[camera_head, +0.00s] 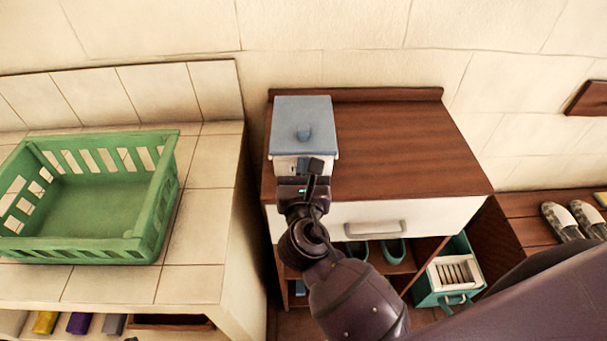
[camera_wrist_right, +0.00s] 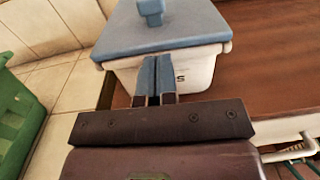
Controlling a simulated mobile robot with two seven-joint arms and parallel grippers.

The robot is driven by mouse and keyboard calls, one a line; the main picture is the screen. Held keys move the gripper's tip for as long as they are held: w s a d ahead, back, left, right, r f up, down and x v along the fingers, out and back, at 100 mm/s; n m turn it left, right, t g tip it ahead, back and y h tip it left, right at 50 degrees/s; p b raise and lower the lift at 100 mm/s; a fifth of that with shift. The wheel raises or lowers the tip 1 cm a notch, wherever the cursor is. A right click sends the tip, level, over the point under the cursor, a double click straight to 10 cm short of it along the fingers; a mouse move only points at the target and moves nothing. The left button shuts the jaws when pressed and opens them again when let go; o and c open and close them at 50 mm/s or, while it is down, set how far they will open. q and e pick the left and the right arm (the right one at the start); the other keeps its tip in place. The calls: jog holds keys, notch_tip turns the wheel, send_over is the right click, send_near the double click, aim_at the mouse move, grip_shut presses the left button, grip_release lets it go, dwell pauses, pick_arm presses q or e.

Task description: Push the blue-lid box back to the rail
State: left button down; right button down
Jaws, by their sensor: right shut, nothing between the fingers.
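The blue-lid box (camera_head: 304,125) stands on the left end of the brown cabinet top (camera_head: 400,140). Its back edge is close to the raised rail (camera_head: 390,94) along the back of that top; I cannot tell whether they touch. In the right wrist view the box (camera_wrist_right: 180,70) shows a white body, a flat blue lid and a knob. My right gripper (camera_wrist_right: 154,65) is shut and empty, with its fingertips at the box's front face; contact is unclear. In the head view my right gripper (camera_head: 314,172) is in front of the box. My left gripper is not in view.
A green basket (camera_head: 95,200) sits on the tiled counter (camera_head: 205,210) to the left. A white drawer with a handle (camera_head: 375,228) is below the cabinet top. Slippers (camera_head: 563,222) rest on a shelf at right. The cabinet top right of the box is clear.

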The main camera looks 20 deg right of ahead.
jog(key=shift+w, duration=0.1)
jog(key=shift+w+r, duration=0.1)
jog(key=shift+w, duration=0.2)
jog(key=p+x, duration=0.3)
jog(key=x, duration=0.5)
jog(key=shift+w+d+p, duration=0.15)
jog(key=shift+w+p, duration=0.1)
jog(key=shift+p, duration=0.1)
jog(key=shift+w+d, duration=0.2)
jog(key=shift+w, duration=0.25)
